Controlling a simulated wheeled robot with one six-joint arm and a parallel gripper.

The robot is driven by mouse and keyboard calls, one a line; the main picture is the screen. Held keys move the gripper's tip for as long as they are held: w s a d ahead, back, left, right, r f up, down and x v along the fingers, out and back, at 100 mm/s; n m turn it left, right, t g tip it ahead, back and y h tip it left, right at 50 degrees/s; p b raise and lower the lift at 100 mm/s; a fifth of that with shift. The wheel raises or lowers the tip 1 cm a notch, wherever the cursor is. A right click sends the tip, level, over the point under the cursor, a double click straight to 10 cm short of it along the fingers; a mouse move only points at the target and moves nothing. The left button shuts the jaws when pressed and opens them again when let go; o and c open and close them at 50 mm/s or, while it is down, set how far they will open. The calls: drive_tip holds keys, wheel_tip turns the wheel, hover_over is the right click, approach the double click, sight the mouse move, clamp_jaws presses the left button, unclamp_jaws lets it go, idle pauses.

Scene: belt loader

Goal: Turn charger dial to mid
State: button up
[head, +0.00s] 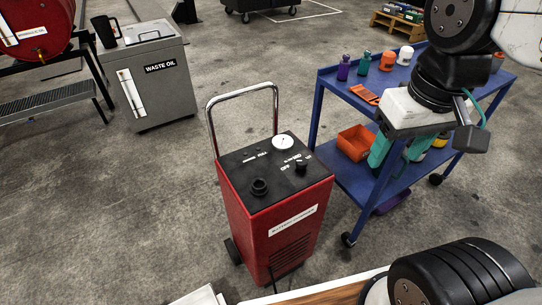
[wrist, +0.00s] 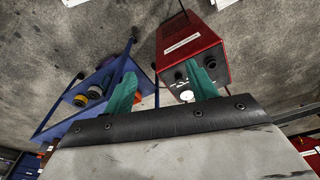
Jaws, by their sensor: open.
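The charger (head: 270,225) is a red box with a black top panel and a chrome handle, standing on the floor in the middle of the head view. Its small black dial (head: 301,167) is at the right of the panel, near the lettering OFF. I cannot tell which mark it points at. My gripper (head: 396,160) is open and empty, its teal fingers pointing down in front of the blue cart, right of the charger. In the wrist view the charger (wrist: 195,42) is beyond the right finger of my gripper (wrist: 160,74), which partly covers the panel near the dial (wrist: 179,76).
A white gauge (head: 283,142) and a larger round black fitting (head: 260,186) share the panel. The blue cart (head: 327,108) stands close right, carrying bottles and an orange bin (head: 355,143). A grey waste oil cabinet (head: 158,91) is back left. Floor left of the charger is clear.

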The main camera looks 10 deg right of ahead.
drive_tip(key=w+f+n, duration=0.1)
drive_tip(key=w+f, duration=0.1)
drive_tip(key=w, duration=0.7)
drive_tip(key=n+g, duration=0.1)
drive_tip(key=n, duration=0.2)
hover_over(302, 161)
wheel_tip(302, 161, down, 21)
drive_tip(key=shift+r, duration=0.1)
wheel_tip(302, 161, down, 8)
drive_tip(key=c, duration=1)
